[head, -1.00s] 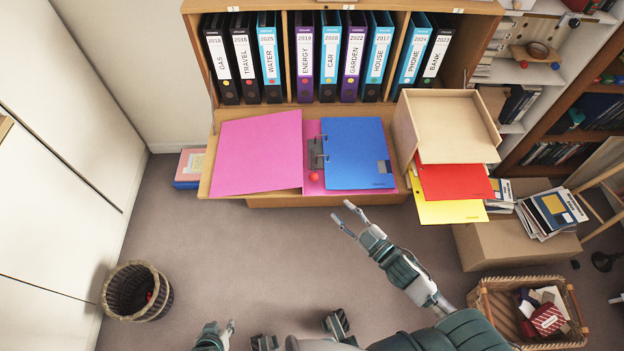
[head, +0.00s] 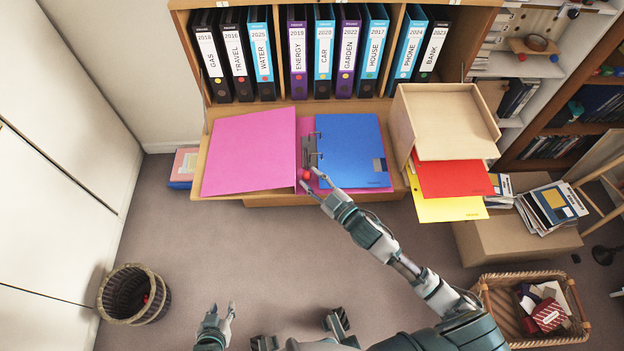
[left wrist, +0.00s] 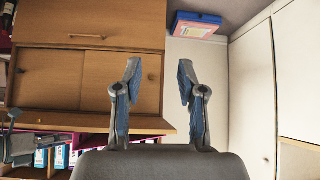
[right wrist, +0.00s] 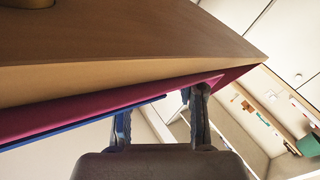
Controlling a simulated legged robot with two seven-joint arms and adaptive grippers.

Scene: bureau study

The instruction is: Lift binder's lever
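A pink binder (head: 245,155) lies open on the desk shelf in the head view. A blue divider (head: 350,150) covers most of its right half. The grey lever mechanism (head: 309,148) is along the middle, with a red knob (head: 305,174) at its near end. My right gripper (head: 312,181) is open, its fingertips right at the knob; I cannot tell if they touch it. In the right wrist view, the open fingers (right wrist: 158,112) are near the pink binder's edge (right wrist: 110,106); the knob is not visible there. My left gripper (head: 223,308) is open and empty, low over the floor.
Upright labelled binders (head: 322,55) stand in the shelf behind. A wooden box (head: 445,120) with red (head: 455,180) and yellow folders (head: 450,208) is to the right. A wicker basket (head: 535,330) and a waste bin (head: 133,295) stand on the floor. The floor's middle is clear.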

